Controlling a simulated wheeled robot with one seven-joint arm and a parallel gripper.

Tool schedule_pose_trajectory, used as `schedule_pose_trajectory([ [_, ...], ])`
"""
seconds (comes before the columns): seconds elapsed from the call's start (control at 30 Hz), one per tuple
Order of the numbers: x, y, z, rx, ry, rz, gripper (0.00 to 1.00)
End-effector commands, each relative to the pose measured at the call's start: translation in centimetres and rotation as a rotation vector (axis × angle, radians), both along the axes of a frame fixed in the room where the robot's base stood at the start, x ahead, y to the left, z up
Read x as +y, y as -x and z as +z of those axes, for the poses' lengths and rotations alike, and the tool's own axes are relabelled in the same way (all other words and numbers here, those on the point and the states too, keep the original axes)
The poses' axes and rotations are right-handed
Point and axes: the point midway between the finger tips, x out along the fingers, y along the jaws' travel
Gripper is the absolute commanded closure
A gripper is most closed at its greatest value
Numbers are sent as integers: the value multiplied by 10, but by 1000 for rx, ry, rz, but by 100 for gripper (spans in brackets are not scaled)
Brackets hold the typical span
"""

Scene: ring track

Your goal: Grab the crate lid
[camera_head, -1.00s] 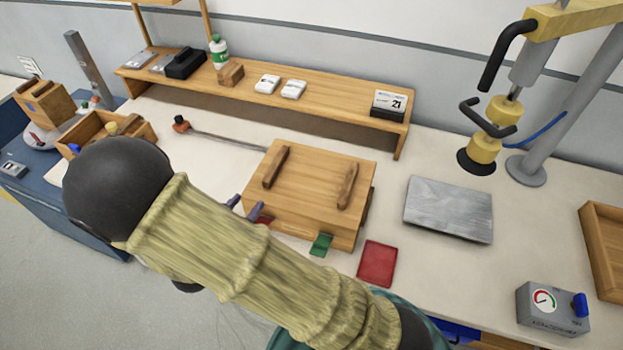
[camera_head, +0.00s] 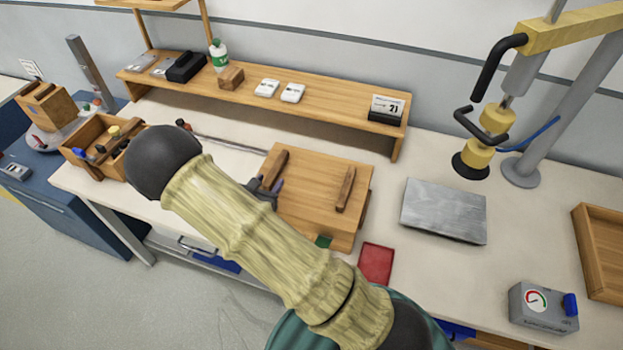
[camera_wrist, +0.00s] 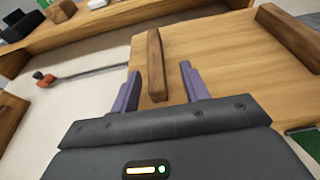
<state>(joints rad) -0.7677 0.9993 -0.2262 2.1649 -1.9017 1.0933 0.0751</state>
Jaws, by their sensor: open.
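The crate lid (camera_head: 310,197) is a flat wooden board with two raised wooden bar handles, lying on the wooden crate on the bench. The left handle (camera_head: 273,169) and the right handle (camera_head: 345,189) stand near its sides. My gripper (camera_head: 268,186) is open at the left handle. In the wrist view, the left handle (camera_wrist: 156,62) lies between and ahead of the two purple fingers of my gripper (camera_wrist: 160,85), one finger on each side. I cannot tell whether they touch it. My arm hides the crate's front left part.
A red mat (camera_head: 376,263) lies in front of the crate and a grey metal plate (camera_head: 444,210) lies to its right. A wooden shelf (camera_head: 340,108) stands behind. A yellow lifting device (camera_head: 478,158) stands at the right.

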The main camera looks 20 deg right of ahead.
Motion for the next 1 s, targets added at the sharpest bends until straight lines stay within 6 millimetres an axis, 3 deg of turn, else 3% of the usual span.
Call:
schedule_pose_trajectory([
  [0.37, -5, -4, 0, 0, 0, -5, 55],
  [0.7, -24, -42, -7, 0, 1, -7, 55],
  [1.0, -26, -47, -12, -1, 0, -2, 55],
])
